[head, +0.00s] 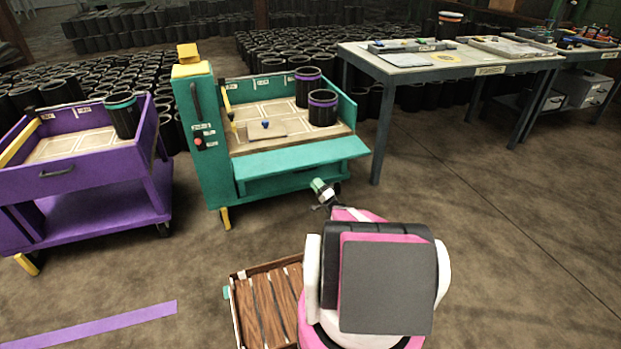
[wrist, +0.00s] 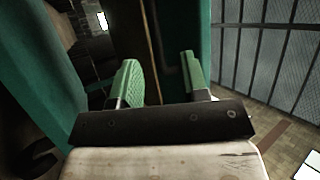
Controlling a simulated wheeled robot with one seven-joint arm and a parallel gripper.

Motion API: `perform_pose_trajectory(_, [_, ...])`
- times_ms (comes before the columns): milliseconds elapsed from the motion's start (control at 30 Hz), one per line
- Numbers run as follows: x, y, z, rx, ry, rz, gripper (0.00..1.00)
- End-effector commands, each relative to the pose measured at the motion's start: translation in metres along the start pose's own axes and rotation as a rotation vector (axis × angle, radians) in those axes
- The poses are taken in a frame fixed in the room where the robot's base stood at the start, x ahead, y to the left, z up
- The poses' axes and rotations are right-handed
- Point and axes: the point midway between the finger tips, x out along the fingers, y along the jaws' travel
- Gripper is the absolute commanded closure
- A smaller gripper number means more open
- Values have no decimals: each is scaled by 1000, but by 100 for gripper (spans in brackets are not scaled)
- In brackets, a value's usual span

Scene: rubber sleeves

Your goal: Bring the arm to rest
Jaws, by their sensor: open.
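My gripper (wrist: 164,85) shows in the wrist view with its two green-padded fingers apart and nothing between them. In the head view my gripper (head: 322,192) is at the end of my pink and white arm, in front of the teal cart (head: 300,158) and just below its front flap. In the wrist view a green upright surface (wrist: 40,75) fills the left side, close to the fingers. I cannot tell whether anything touches it. Part of my arm is hidden behind its own dark and pink body in the head view.
Two black sleeves with purple bands (head: 322,108) stand on the teal cart. A purple cart (head: 90,190) holding a teal-banded sleeve (head: 122,116) stands left. A wooden crate (head: 265,300) lies beside my body. A grey table (head: 450,68) stands behind right. The floor at right is clear.

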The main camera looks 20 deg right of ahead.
Motion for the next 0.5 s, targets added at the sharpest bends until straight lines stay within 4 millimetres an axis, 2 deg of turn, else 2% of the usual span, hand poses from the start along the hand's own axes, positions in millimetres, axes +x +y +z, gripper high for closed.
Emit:
perform_pose_trajectory(200, [-16,0,0,0,0,0,59])
perform_pose_trajectory(500, [-17,0,0,0,0,0,59])
